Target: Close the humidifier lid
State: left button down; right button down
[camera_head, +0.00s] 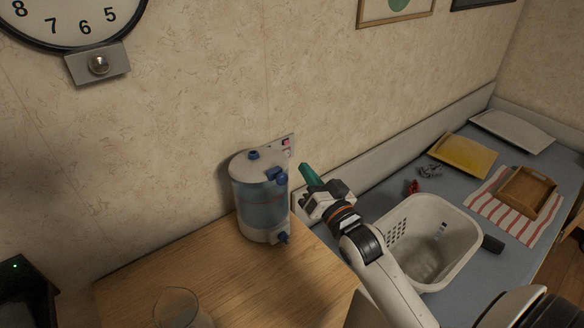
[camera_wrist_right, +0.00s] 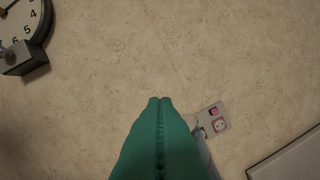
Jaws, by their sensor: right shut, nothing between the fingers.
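The humidifier (camera_head: 262,205) stands upright on the wooden table near the wall, with a clear bluish tank and white base. Its white lid (camera_head: 243,166) is on top, with blue parts at the top and right side. I cannot tell whether the lid is fully seated. My right gripper (camera_head: 306,171) has green fingers, shut and empty, just right of the humidifier's top and apart from it in the picture. The shut fingertips (camera_wrist_right: 160,100) also show in the wrist view, pointing toward the wall. My left gripper is not in view.
A wall socket panel (camera_head: 289,143) is behind the humidifier. A glass (camera_head: 178,308) stands at the table's front. To the right, a white basket (camera_head: 462,230), yellow tray (camera_head: 463,157) and wooden tray (camera_head: 527,190) on a striped cloth occupy the grey counter. The table's middle is clear.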

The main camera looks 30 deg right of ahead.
jog(key=p, duration=0.2)
send_over(283, 171)
jog(key=s+d, duration=0.1)
jog(key=s, duration=0.2)
jog(key=s+f, duration=0.1)
jog(key=a+f, duration=0.1)
jog(key=shift+s+a+f, duration=0.1)
jog(key=shift+s+f, duration=0.25)
jog(key=shift+f, duration=0.05)
jog(key=shift+t, duration=0.9)
jog(key=f+b, duration=0.1)
jog(key=b, duration=0.1)
jog(key=f+b, duration=0.1)
jog(key=b, duration=0.1)
jog(key=f+b, duration=0.2)
jog(key=shift+s+f, duration=0.1)
jog(key=shift+s, duration=0.25)
